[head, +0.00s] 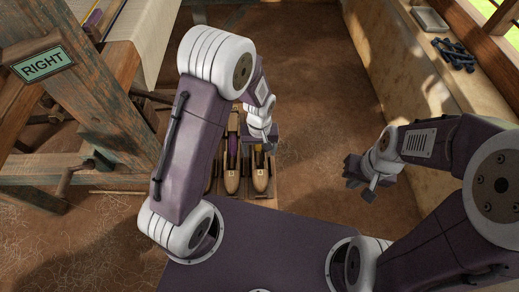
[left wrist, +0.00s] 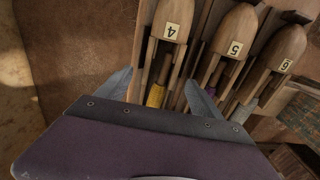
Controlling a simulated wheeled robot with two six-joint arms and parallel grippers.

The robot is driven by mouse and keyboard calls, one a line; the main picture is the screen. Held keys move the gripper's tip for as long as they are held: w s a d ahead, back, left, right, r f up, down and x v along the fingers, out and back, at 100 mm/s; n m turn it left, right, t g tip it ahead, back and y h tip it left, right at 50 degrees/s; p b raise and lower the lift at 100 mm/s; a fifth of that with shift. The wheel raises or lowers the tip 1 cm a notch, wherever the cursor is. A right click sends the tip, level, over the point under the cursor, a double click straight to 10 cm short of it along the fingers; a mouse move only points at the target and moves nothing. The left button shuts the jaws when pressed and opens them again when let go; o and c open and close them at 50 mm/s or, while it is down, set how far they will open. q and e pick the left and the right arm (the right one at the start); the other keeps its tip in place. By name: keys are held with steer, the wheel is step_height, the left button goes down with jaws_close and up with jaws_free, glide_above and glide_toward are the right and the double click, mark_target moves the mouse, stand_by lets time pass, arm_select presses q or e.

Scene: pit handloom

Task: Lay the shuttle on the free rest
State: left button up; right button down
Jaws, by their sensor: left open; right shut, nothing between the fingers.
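Wooden boat shuttles lie side by side on a low rack. In the left wrist view they are shuttle 4 (left wrist: 168,30) with yellow yarn, shuttle 5 (left wrist: 234,38) with purple yarn and shuttle 6 (left wrist: 283,52) with pale yarn. The head view shows the yellow-yarn shuttle (head: 260,178) and the purple-yarn shuttle (head: 232,172); my left arm hides others partly. My left gripper (left wrist: 158,92) is open, its fingers either side of shuttle 4 in the picture; contact cannot be told. My right gripper (head: 358,178) is shut and empty, away to the right. I cannot make out a free rest.
The loom frame (head: 95,110) with a RIGHT sign (head: 42,64) stands at the left. A ledge (head: 440,62) at the right bears a metal tray (head: 430,19) and dark small parts (head: 455,54). The earth floor between is clear.

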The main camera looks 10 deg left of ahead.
arm_select(q)
step_height(320, 180, up, 6)
steer(key=p, duration=0.5)
steer(key=a+r+n+t, duration=0.1)
steer(key=a+r+t, duration=0.1)
steer(key=a+r, duration=0.6)
steer(key=s+d+r+m, duration=0.1)
steer(key=s+m, duration=0.3)
steer(key=s, duration=0.5)
steer(key=shift+r+g, duration=0.4)
steer(key=shift+r, duration=0.05)
